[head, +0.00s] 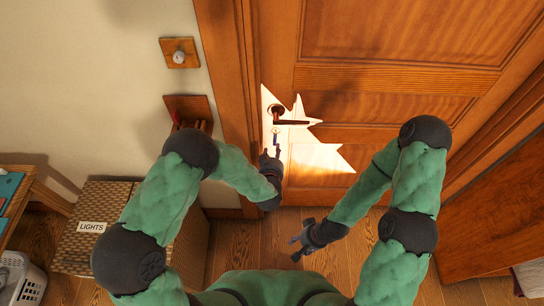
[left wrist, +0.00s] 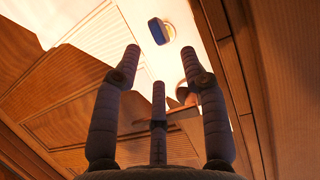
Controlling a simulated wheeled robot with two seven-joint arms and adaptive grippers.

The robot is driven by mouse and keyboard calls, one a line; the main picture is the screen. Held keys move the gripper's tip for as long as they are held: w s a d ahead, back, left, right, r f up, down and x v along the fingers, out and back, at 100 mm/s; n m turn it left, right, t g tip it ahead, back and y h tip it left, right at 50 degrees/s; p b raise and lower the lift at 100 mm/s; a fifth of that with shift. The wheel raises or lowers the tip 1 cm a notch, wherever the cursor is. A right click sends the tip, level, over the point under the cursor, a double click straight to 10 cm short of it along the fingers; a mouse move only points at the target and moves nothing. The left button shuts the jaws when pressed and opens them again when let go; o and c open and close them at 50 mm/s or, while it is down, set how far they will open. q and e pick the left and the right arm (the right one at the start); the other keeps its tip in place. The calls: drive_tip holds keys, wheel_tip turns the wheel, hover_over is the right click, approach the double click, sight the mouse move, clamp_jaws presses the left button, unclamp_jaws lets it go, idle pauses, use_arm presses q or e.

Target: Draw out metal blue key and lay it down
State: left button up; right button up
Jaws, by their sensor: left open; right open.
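The blue key (left wrist: 156,31) sits in a round metal lock on the door's pale plate (head: 322,155). In the head view the key (head: 276,134) is small, below the door handle (head: 290,122). My left gripper (head: 270,153) is open just below the key, its fingers spread and pointing up toward it. In the left wrist view the fingers are apart with nothing between them, and the key lies beyond their tips. My right gripper (head: 301,240) is open and empty, low in front of the door, above the floor.
A wicker box labelled LIGHTS (head: 92,227) stands on the left by the wall. A white basket (head: 22,277) and a wooden shelf (head: 14,190) are at far left. Bare wooden floor (head: 345,265) lies before the door. A wall knob (head: 179,57) is upper left.

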sight(275, 143)
use_arm(q)
drive_tip(key=shift+b+x, duration=1.35)
drive_tip(key=shift+x, duration=1.45)
drive_tip(key=shift+b+x, duration=0.9)
drive_tip(key=shift+x, duration=0.5)
drive_tip(key=shift+b+x, duration=0.45)
drive_tip(key=shift+x, duration=0.3)
drive_tip(key=shift+f, duration=0.1)
clamp_jaws()
drive_tip(key=shift+a, duration=0.1)
